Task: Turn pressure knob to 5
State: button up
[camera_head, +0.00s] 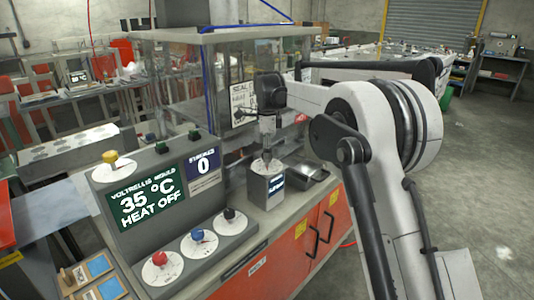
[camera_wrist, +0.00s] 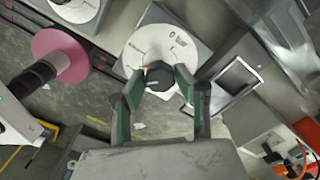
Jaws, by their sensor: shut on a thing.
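My gripper (camera_head: 267,152) points down over a small grey box (camera_head: 257,190) with a dial on top and a little display on its side, whose text is too small to read. In the wrist view my gripper's (camera_wrist: 159,80) two green-padded fingers are shut on a dark round knob (camera_wrist: 160,84). The knob sits at the middle of a white dial disc (camera_wrist: 145,48) with dark markings and a red spot beside the knob. I cannot read which number the knob points to. In the head view the fingers mostly hide the knob.
A console to the left carries yellow (camera_head: 111,158), red (camera_head: 159,258), blue (camera_head: 197,235) and black (camera_head: 229,214) knobs. Its screen (camera_head: 143,203) reads 35 °C, HEAT OFF; a strokes display (camera_head: 203,165) reads 0. A metal tray (camera_head: 304,177) lies right of the box. A glass-walled enclosure stands behind.

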jog(key=o, duration=1.1)
notch_tip(320, 180, up, 12)
jog(key=shift+r, duration=0.1)
